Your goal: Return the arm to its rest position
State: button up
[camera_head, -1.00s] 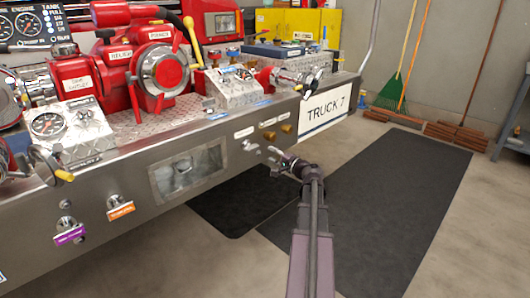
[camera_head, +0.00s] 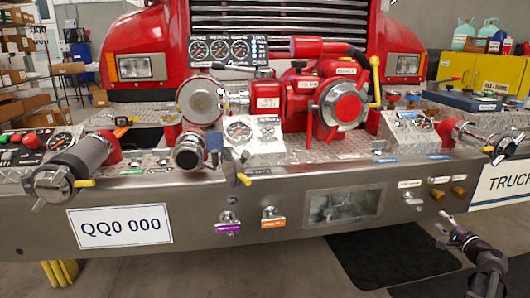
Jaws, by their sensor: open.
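My arm (camera_head: 490,265) reaches up from the lower right corner. My gripper (camera_head: 445,228) is at its end, open, with nothing seen between its fingers. It is in front of the right part of the steel bumper (camera_head: 290,212), just below the small brass knobs (camera_head: 447,192). Whether the fingertips touch the bumper face cannot be told. The rest of my arm is cut off by the picture edge.
The red pump (camera_head: 335,103) stands on the bumper deck, with hose outlets, gauges and valves on both sides. The red truck (camera_head: 150,38) is behind. Dark mats (camera_head: 385,258) lie on the floor below. Shelves (camera_head: 20,75) stand at the far left.

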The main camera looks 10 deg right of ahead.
jog(key=w+a+f+n+g+y+p, duration=0.1)
jog(key=w+a+f+n+g+y, duration=0.15)
jog(key=a, duration=0.75)
jog(key=w+a+f+n+g+y+p, duration=0.2)
jog(key=a+n+g, duration=0.15)
jog(key=a, duration=0.65)
jog(key=w+a+f+n+g+y+p, duration=0.1)
jog(key=w+a+f+n+g+y, duration=0.2)
jog(key=a, duration=0.7)
jog(key=s+a+f+n+g+h+p, duration=0.1)
jog(key=s+a+n+g+h+p, duration=0.2)
jog(key=a, duration=0.4)
jog(key=s+a+n+g+h, duration=0.25)
jog(key=s+a, duration=0.25)
jog(key=a, duration=0.3)
jog(key=s+a+f+n+g+h+p, duration=0.1)
jog(key=s+a+n+g+h+p, duration=0.1)
jog(key=s+a+n+g, duration=0.35)
notch_tip(320, 180, up, 38)
jog(key=w+a+m+t+p, duration=0.1)
jog(key=t+p, duration=0.1)
jog(key=p, duration=3.6)
jog(key=shift+w+a+m, duration=0.15)
jog(key=shift+a+m, duration=0.15)
jog(key=shift+m, duration=0.1)
